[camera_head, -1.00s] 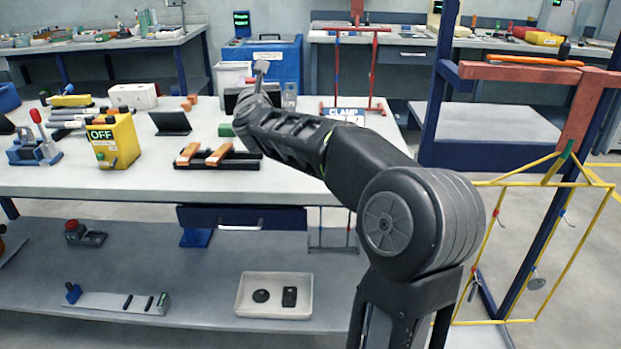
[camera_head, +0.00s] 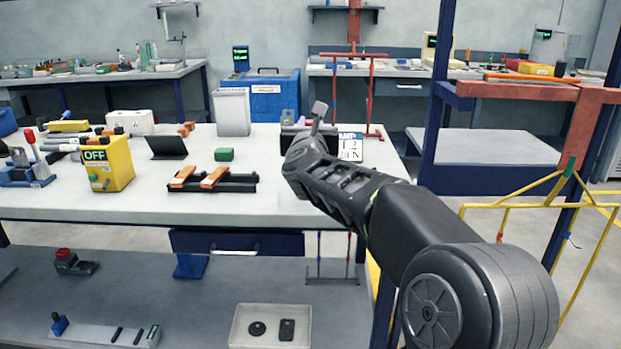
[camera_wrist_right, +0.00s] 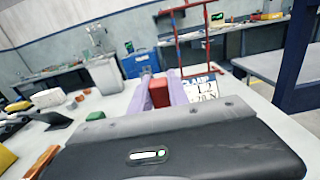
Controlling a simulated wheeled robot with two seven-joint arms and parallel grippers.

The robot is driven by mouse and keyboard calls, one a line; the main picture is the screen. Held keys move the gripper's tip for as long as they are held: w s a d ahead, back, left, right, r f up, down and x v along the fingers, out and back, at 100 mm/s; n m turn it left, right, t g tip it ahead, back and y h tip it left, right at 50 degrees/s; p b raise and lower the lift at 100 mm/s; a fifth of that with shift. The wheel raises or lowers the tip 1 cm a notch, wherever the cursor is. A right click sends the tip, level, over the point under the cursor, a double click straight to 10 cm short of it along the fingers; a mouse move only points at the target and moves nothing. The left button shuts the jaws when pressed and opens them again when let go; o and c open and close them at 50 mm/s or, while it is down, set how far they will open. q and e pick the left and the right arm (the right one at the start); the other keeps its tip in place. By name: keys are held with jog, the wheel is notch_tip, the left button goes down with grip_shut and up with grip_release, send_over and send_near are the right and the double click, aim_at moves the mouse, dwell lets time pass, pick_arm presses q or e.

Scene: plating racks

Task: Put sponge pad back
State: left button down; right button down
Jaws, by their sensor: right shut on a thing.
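My right gripper (camera_wrist_right: 163,90) is at the far right end of the workbench in the wrist view, its pale lilac fingers on either side of a red block (camera_wrist_right: 159,92). The fingers are shut on this block; I cannot tell whether it is the sponge pad. In the head view my right gripper (camera_head: 318,110) shows from behind, near the sign, and the block is hidden. My left gripper is out of view.
A black rack with orange bars (camera_head: 212,181) and a yellow OFF box (camera_head: 108,164) stand on the bench (camera_head: 150,207). A sign (camera_head: 350,147) and a red frame (camera_head: 371,92) stand close by the right gripper. A white bin (camera_head: 232,112) is behind.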

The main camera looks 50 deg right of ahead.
notch_tip(320, 180, down, 4)
jog(key=shift+b, duration=0.6)
jog(key=shift+f+b, duration=0.8)
jog(key=shift+f, duration=1.65)
jog(key=shift+f+b, duration=0.25)
jog(key=shift+b, duration=0.1)
jog(key=c, duration=1.3)
grip_release()
jog(key=shift+r, duration=0.1)
jog(key=shift+o, duration=0.2)
